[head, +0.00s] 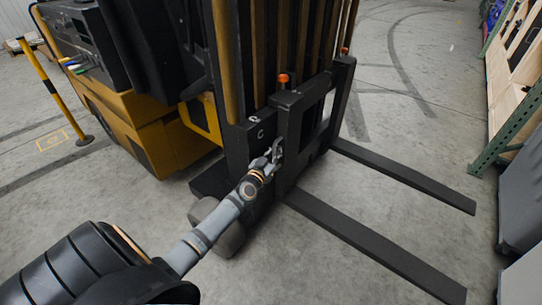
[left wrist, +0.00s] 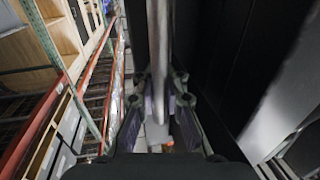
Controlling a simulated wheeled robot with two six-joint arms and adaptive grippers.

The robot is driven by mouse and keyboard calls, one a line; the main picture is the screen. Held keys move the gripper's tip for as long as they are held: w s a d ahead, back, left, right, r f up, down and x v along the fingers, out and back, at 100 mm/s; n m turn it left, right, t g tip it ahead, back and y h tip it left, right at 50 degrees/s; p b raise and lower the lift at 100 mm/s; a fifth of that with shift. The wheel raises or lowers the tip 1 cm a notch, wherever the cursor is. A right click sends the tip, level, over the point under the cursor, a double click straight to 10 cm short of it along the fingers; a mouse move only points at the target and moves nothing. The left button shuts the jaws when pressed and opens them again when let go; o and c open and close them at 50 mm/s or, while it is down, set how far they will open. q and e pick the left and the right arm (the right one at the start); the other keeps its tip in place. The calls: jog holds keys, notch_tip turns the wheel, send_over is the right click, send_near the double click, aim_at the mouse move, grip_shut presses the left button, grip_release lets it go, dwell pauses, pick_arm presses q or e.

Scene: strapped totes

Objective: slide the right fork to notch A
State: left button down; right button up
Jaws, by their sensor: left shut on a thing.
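A yellow and black forklift has two long dark forks pointing to the lower right in the head view. The near fork (head: 375,245) has an upright shank (head: 293,128) with an orange-topped pin (head: 283,79) above it. The far fork (head: 405,176) has its own orange-topped pin (head: 345,51). My left gripper (head: 276,152) is at the near fork's shank. In the left wrist view its fingers (left wrist: 160,112) are shut around a grey metal bar (left wrist: 160,55), seemingly a handle on that shank. A pale letter C (head: 260,133) marks the carriage bar left of the shank. My right gripper is out of view.
A yellow and black post (head: 52,90) stands at the left. Green-framed shelving (head: 505,125) and grey bins (head: 525,180) line the right side. Concrete floor (head: 420,120) is clear around the forks.

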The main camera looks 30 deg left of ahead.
aim_at(292, 139)
pick_arm(q)
jog(key=w+b, duration=0.1)
jog(key=w, duration=0.2)
jog(key=w+b, duration=0.1)
jog(key=w, duration=0.2)
jog(key=w+d+b, duration=0.1)
jog(key=w, duration=0.3)
jog(key=shift+f, duration=0.25)
jog(key=shift+w, duration=0.1)
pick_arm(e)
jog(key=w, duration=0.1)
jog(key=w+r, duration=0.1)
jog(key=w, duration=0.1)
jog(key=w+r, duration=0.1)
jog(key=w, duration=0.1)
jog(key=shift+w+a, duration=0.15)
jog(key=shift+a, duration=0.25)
pick_arm(q)
jog(key=c, duration=1.4)
grip_release()
jog(key=shift+s+d+r, duration=0.2)
jog(key=shift+s, duration=0.05)
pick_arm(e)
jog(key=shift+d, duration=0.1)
pick_arm(q)
jog(key=shift+a+r, duration=0.1)
jog(key=shift+a, duration=0.05)
